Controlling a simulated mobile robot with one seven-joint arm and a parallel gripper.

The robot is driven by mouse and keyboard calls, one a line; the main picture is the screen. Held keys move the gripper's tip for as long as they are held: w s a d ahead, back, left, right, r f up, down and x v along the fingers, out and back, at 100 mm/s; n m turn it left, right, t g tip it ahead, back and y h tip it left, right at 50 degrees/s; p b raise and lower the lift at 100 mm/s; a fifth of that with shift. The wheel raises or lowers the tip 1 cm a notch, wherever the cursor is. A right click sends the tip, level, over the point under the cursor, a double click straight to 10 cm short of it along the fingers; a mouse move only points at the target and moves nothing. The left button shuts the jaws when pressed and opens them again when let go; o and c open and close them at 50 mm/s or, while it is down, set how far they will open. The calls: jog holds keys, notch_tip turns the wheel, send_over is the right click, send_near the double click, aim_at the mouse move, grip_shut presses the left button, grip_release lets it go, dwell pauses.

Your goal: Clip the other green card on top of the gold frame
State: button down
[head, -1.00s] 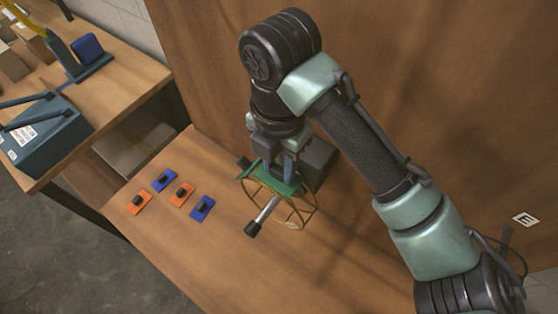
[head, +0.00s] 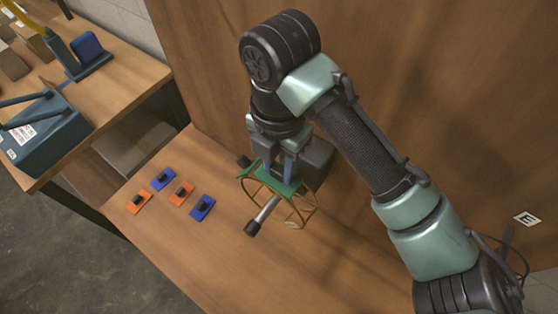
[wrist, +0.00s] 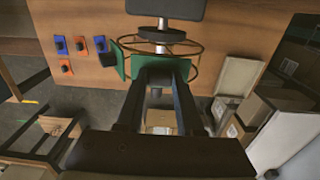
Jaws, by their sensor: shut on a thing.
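In the wrist view the gold wire rings (wrist: 190,48) lie just beyond the gripper. My gripper (head: 279,174) is shut on a green card (head: 286,187) at the top of the frame. This card also shows between the fingertips in the wrist view (wrist: 176,66). It looks close to or touching the upper wires; I cannot tell which. Another green card (wrist: 121,60) sits on the left side of the frame in the wrist view.
Two orange cards (head: 133,208) and two blue cards (head: 208,203) with black clips lie on the table left of the frame. A wooden panel (head: 210,75) rises behind. The table's front (head: 240,280) is clear. A second bench (head: 130,75) stands at the left.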

jog(key=shift+c, duration=2.3)
grip_release()
jog(key=shift+r, duration=0.2)
notch_tip(320, 180, up, 13)
jog(key=w+a+r+m+t+y+b, duration=0.1)
jog(key=w+a+r+t+y, duration=0.15)
jog(key=a, duration=0.35)
jog(key=w+a+r+m+t+y+b, duration=0.1)
jog(key=w+a+r+t+y, duration=0.15)
jog(key=a, duration=0.35)
jog(key=w+a+r+m+t+y, duration=0.2)
jog(key=a+r+m+t+y, duration=0.25)
jog(key=a+r, duration=0.4)
notch_tip(320, 180, up, 17)
jog(key=m+t+h+b, duration=0.2)
jog(key=m+t+h, duration=0.8)
jog(key=m+t, duration=1)
send_over(279, 169)
jog(key=s, duration=0.2)
jog(key=shift+f+m+g+y, duration=0.2)
jog(key=shift+m+g+y, duration=0.05)
jog(key=shift+m+g, duration=0.85)
